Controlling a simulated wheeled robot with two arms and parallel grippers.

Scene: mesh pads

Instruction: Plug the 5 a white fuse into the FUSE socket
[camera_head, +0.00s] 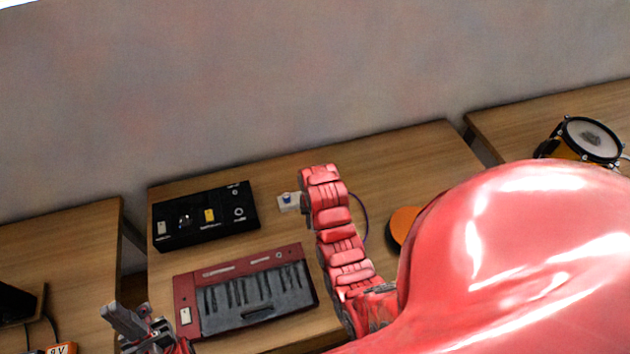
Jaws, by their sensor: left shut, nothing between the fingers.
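A black box (178,236) with small fittings on its top lies at the back left of the middle table. It bears a yellow block (209,215), a pale block (161,228) and a round socket or knob (239,213). Its lettering is too small to read, so I cannot tell which fitting is the FUSE socket. I cannot make out the white 5 A fuse for certain. My left gripper (124,319) is at the bottom left, shut and empty, just left of the red keyboard and in front of the black box. My right gripper is not in view.
A red keyboard (180,284) lies in front of the black box. A small white item with a blue top (288,200) and an orange disc (401,222) lie further right. My red body parts cover the lower right. A drum (590,140) stands on the right table (500,123).

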